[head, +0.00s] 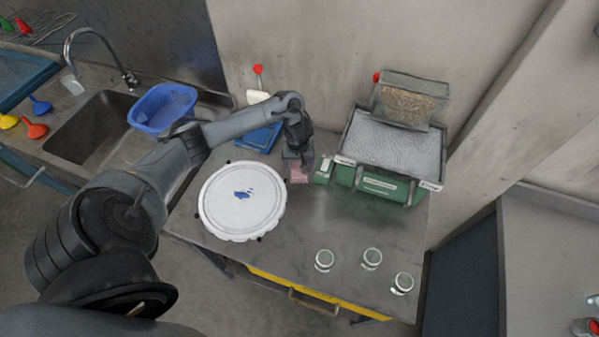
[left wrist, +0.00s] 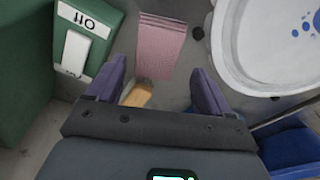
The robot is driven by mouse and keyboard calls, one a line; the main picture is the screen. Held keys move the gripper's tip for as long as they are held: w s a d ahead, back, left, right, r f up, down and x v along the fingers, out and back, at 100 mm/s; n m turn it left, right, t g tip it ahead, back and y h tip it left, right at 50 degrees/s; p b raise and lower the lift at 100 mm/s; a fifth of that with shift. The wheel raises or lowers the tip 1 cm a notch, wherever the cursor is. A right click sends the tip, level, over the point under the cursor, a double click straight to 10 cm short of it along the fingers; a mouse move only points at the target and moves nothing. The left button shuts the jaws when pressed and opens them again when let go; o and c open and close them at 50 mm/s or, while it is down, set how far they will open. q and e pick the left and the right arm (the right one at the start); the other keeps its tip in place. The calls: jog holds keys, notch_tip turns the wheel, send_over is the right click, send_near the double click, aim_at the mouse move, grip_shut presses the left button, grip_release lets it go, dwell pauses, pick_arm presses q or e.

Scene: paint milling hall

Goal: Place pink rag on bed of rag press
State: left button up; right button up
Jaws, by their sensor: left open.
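The pink rag (head: 298,173) lies on the bench between the round white tray and the green machine. In the left wrist view the rag (left wrist: 160,46) is a flat, striped, folded strip, just beyond my fingertips. My left gripper (head: 299,160) is over the rag's far end, pointing down. Its fingers (left wrist: 157,78) are apart with nothing gripped between them. A blue device (head: 259,137) with a white part and red-knobbed lever stands by the wall and may be the rag press; my arm partly hides it. My right gripper is out of view.
A round white tray (head: 243,225) with blue marks is left of the rag. A green machine (head: 378,186) with a bead-filled top is right, its small green box (head: 324,170) close by. A tan block (left wrist: 138,94) shows between my fingers. Several glass jars (head: 371,258) stand in front.

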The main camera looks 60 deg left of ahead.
aim_at(299, 169)
pick_arm(q)
jog(key=f, duration=0.3)
jog(key=f+b, duration=0.1)
jog(key=shift+w+a+f, duration=0.35)
jog(key=shift+f, duration=0.05)
jog(key=c, duration=0.8)
